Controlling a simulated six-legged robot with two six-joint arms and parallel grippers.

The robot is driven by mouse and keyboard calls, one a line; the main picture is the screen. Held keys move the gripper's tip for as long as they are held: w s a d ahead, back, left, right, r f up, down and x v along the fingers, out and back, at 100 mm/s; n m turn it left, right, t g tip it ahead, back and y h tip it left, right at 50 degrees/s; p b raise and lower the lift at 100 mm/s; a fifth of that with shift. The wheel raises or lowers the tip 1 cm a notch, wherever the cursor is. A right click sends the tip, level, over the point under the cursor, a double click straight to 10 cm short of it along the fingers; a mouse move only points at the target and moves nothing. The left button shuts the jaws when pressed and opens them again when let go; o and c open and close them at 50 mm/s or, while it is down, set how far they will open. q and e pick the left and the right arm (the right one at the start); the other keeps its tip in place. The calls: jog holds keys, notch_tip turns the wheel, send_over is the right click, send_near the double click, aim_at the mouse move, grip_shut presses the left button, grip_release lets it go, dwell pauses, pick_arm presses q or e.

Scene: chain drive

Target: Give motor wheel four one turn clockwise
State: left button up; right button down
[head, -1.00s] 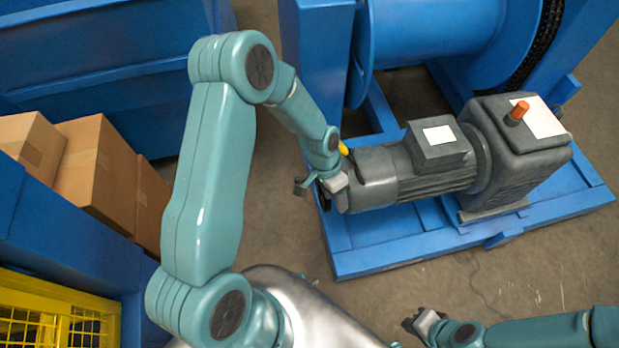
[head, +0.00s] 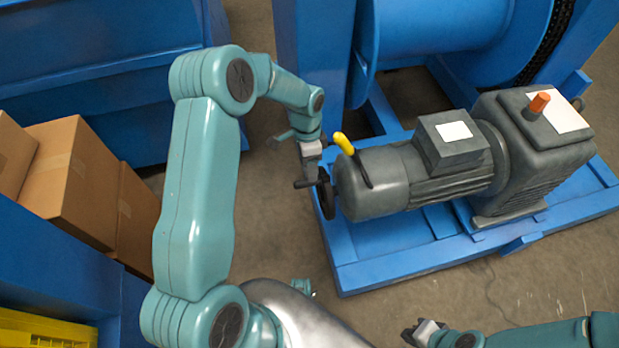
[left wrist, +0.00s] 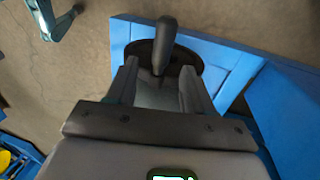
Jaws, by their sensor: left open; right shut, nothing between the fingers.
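The grey motor (head: 375,185) lies on a blue frame. Its dark hand wheel (head: 325,196) is on the motor's left end, with a black crank handle (head: 303,184) sticking out to the left. My left gripper (head: 312,168) is just above the wheel and handle, open. In the left wrist view the handle (left wrist: 165,42) stands in front of the dark wheel (left wrist: 190,57), in line with the gap between the open fingers (left wrist: 160,80). I cannot tell whether the fingers touch it. My right gripper (head: 423,330) is shut and empty at the lower edge, away from the motor.
A yellow lever (head: 343,143) stands on the motor close to my left gripper. A gearbox (head: 535,150) with an orange plug (head: 539,103) is to the right. The blue frame (head: 400,270) surrounds the motor below. Cardboard boxes (head: 75,180) stand at left. Bare floor lies between.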

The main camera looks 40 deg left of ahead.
pick_arm(q)
jog(key=f, duration=0.5)
jog(key=shift+s+d+b, duration=0.2)
jog(key=shift+d+b, duration=0.1)
jog(key=shift+b, duration=0.05)
jog(key=shift+r, duration=0.1)
grip_shut()
jog(key=s+d+f+t+y+b, duration=0.1)
jog(key=s+d+b, duration=0.3)
jog(key=b, duration=0.4)
jog(key=shift+d+f+t+y+b, duration=0.35)
jog(key=shift+d+f+t+y, duration=0.05)
jog(key=shift+y, duration=0.2)
grip_release()
